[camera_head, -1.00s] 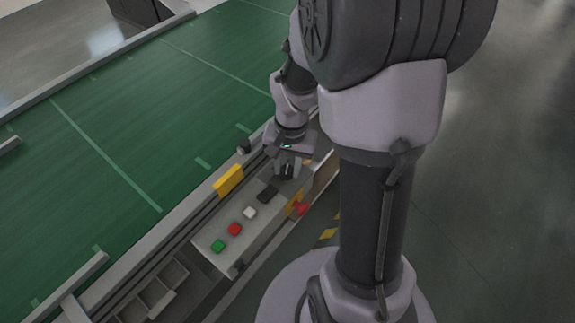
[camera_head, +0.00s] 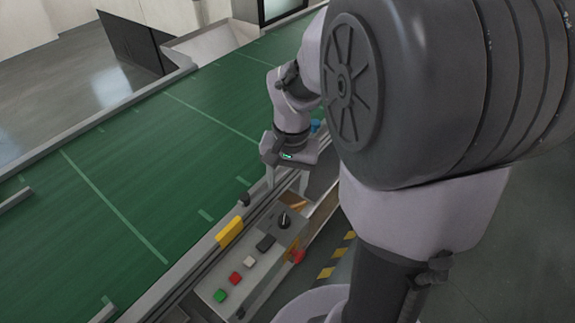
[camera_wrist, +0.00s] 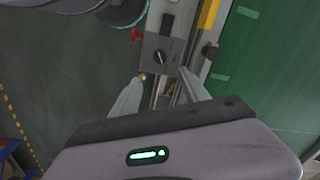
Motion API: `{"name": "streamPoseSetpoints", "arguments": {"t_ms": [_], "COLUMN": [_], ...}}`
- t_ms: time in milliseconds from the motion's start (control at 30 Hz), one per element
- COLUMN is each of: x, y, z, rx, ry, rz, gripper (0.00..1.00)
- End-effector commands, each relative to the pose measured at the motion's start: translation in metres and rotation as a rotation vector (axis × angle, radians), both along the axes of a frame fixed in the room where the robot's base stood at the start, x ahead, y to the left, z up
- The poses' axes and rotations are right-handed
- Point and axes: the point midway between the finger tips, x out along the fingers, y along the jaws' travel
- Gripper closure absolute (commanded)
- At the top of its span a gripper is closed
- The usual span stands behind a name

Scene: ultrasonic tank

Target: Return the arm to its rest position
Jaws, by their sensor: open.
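My gripper (camera_head: 286,180) is raised above the edge of the green conveyor, a little beyond the control panel. In the wrist view my gripper (camera_wrist: 165,92) shows two pale fingers spread apart with nothing between them. The grey control panel (camera_head: 262,268) carries a black rotary knob (camera_head: 284,219), a black switch, and white, red and green buttons. The knob also shows in the wrist view (camera_wrist: 160,57), ahead of the fingers and apart from them. My upper arm covers the right part of the head view.
The green conveyor belt (camera_head: 120,150) fills the left side. A yellow block (camera_head: 229,231) sits on its rail. A red emergency button (camera_head: 297,257) sticks out from the panel's right side. Open floor (camera_head: 480,270) lies right, with yellow-black floor marking (camera_head: 336,258) near the panel.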

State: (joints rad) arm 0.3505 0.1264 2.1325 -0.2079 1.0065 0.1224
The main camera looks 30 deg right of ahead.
Motion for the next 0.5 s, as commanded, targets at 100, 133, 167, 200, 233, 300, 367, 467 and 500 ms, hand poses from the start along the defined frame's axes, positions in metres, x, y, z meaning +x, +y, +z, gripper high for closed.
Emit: {"name": "streamPoseSetpoints", "arguments": {"t_ms": [100,133,167,200,233,300,367,467,500], "x": [-0.001,-0.001,-0.001,-0.001,-0.001,-0.001,-0.001,-0.001,-0.001], "y": [-0.001,-0.001,-0.001,-0.001,-0.001,-0.001,-0.001,-0.001,-0.001], "z": [0.019,0.022,0.023,0.024,0.024,0.024,0.024,0.023,0.023], "rx": [-0.001,0.000,0.000,0.000,0.000,0.000,0.000,0.000,0.000], "ry": [-0.001,0.000,0.000,0.000,0.000,0.001,0.001,0.001,0.001], "rz": [0.001,0.000,0.000,0.000,0.000,0.000,0.000,0.000,0.000], "gripper": [0.47,0.47,0.47,0.47,0.47,0.47,0.47,0.47,0.47]}}
